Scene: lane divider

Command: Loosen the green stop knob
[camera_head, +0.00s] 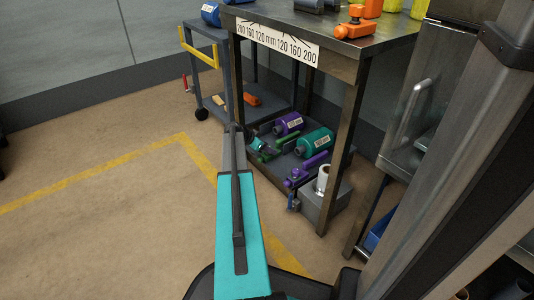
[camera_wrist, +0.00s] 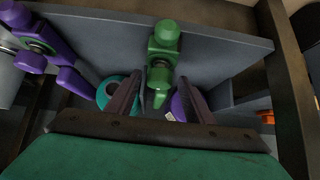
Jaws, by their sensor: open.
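The green stop knob (camera_wrist: 165,38) shows in the wrist view at the top middle, on a grey panel (camera_wrist: 225,50). Its narrower green end (camera_wrist: 160,97) points down the picture, toward me. My gripper (camera_wrist: 160,80) is open. Its two dark fingers stand left and right of the green end, with gaps that look clear on both sides; I cannot tell how deep they reach. In the head view my teal arm (camera_head: 240,225) reaches toward the lower shelf of the workbench. Green parts (camera_head: 268,153) show there, but which is the knob is unclear.
A purple knob (camera_wrist: 38,38) sits left on the same panel. A teal cylinder (camera_wrist: 110,92) and a purple cylinder (camera_wrist: 178,105) lie beyond my fingers. A bench leg (camera_wrist: 288,85) stands close on the right. The floor left of the bench (camera_head: 100,160) is free.

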